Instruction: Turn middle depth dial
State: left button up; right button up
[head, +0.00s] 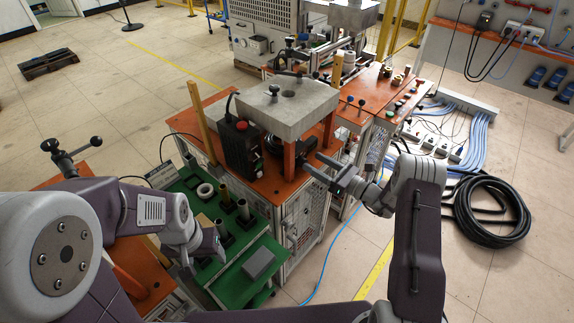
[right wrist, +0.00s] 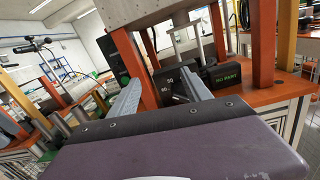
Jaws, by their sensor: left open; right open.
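A dark block or dial face with the white numbers 50 and 60 (right wrist: 168,84) shows between my right gripper's fingers in the right wrist view. I cannot tell which depth dial it is. My right gripper (right wrist: 161,77) is open, its two grey fingers pointing at it, apparently without contact. In the head view my right gripper (head: 318,164) is beside the front orange leg of the heater stand, below its grey top block (head: 284,98). The dials are not clear there. My left gripper (head: 214,240) is open and empty over the green shelf.
A black box with a red button (head: 241,145) stands left of the stand. A dark display reading NO PART (right wrist: 221,77) is behind the right finger. Orange legs (right wrist: 265,50) flank the space. Metal cylinders (head: 243,210) stand on the green shelf (head: 232,290).

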jog(key=s+d+f+m+t+h, duration=0.1)
jog(key=s+d+f+m+h, duration=0.1)
jog(key=d+f, duration=0.3)
jog(key=x, duration=0.6)
jog(key=f+x, duration=0.1)
jog(key=x, duration=0.3)
jog(key=shift+s+a+p, duration=0.35)
jog(key=shift+a+p, duration=0.05)
jog(key=shift+a, duration=0.05)
jog(key=shift+f, duration=0.1)
grip_shut()
jog(key=shift+w+f+n+b, duration=0.1)
jog(key=shift+f+n+b, duration=0.2)
jog(key=shift+n+b, duration=0.65)
jog(key=shift+n+y+b, duration=0.25)
jog(key=shift+y+b, duration=0.05)
jog(key=shift+b, duration=0.25)
jog(key=shift+r+n, duration=0.25)
jog(key=shift+n, duration=0.15)
